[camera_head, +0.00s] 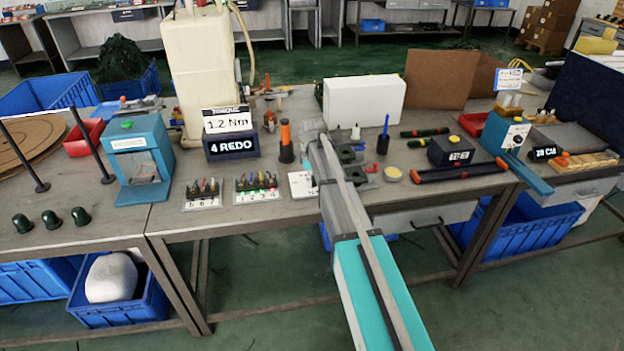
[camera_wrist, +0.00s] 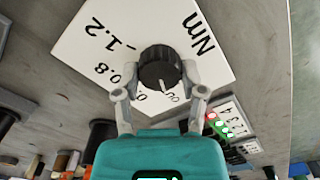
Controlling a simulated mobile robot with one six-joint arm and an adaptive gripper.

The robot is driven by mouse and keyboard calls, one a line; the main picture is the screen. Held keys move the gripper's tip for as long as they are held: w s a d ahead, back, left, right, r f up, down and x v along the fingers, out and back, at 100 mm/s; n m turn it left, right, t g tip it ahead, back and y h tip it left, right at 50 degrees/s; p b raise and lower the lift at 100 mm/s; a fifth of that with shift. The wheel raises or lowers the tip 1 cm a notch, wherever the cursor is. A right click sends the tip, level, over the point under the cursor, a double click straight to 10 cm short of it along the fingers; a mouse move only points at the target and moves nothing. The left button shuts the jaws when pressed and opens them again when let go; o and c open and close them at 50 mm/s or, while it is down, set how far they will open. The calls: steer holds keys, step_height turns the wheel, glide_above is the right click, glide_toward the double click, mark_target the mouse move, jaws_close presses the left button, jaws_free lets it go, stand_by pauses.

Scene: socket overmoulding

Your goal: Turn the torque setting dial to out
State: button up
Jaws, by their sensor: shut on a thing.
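The torque setting dial (camera_wrist: 160,68) is a black ribbed knob on a white plate (camera_wrist: 100,35) marked Nm, 1.2, 0.8 and smaller markings partly covered below the knob. My gripper (camera_wrist: 160,75) is shut on the knob, with one grey finger on each side. A light mark shows at the knob's lower edge; the exact setting is hard to read. In the head view a corner of the white plate (camera_head: 300,185) shows left of my arm, which hides the dial and my gripper. A torque display (camera_head: 228,122) reads 1.2 Nm.
A sign under the display reads 4 REDO (camera_head: 233,147). Racks of small coloured parts (camera_head: 257,187) stand left of the plate. An orange-topped black holder (camera_head: 286,142) stands behind it. A white box (camera_head: 363,102) and several tools lie to the right.

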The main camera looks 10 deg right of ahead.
stand_by(0.3)
steer(key=o, duration=1.1)
steer(key=shift+o, duration=0.2)
